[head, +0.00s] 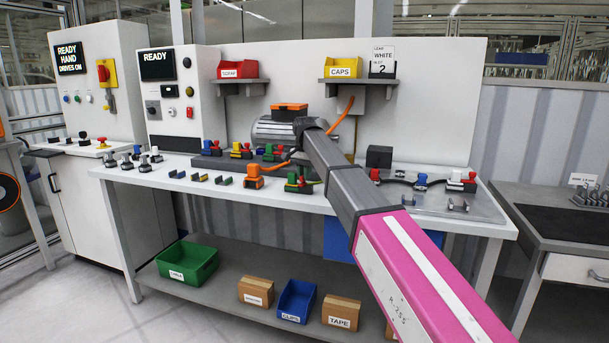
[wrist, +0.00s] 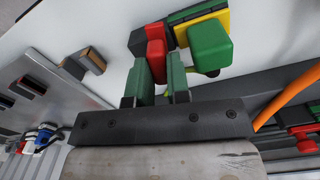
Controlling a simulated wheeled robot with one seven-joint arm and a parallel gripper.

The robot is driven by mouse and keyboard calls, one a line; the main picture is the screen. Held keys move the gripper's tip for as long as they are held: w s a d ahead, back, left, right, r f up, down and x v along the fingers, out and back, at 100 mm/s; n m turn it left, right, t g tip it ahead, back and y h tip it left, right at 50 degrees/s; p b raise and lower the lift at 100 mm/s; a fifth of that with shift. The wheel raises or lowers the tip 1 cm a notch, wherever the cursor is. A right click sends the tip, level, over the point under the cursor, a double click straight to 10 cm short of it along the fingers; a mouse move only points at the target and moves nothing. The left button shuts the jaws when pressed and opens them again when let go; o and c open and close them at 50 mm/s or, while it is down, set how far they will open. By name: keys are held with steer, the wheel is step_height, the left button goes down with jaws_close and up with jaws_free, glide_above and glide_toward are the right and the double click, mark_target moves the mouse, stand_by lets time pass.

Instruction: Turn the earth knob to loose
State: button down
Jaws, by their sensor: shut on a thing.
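In the wrist view, a connector block with a yellow base (wrist: 215,16), a rounded green knob (wrist: 209,46) and a red piece (wrist: 157,50) lies on the white bench top. My gripper (wrist: 160,66) has greenish fingers on either side of the red piece's near end and is shut on it. The green knob stands just right of the fingers, outside them. No marking of tight or loose is readable. In the head view, a green, red and black block (head: 299,184) sits near the bench's front edge.
An orange connector (head: 254,173) with an orange cable is to the left. A dark rail of coloured connectors (head: 240,160) is behind it. A metal plate with brackets (head: 458,208) is to the right. A motor (head: 272,133) stands behind, and shelves hang above.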

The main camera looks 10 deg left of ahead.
steer(key=shift+a+n, duration=0.1)
steer(key=shift+n, duration=0.9)
steer(key=c, duration=1.4)
jaws_free()
steer(key=shift+o, duration=0.2)
step_height(320, 180, up, 11)
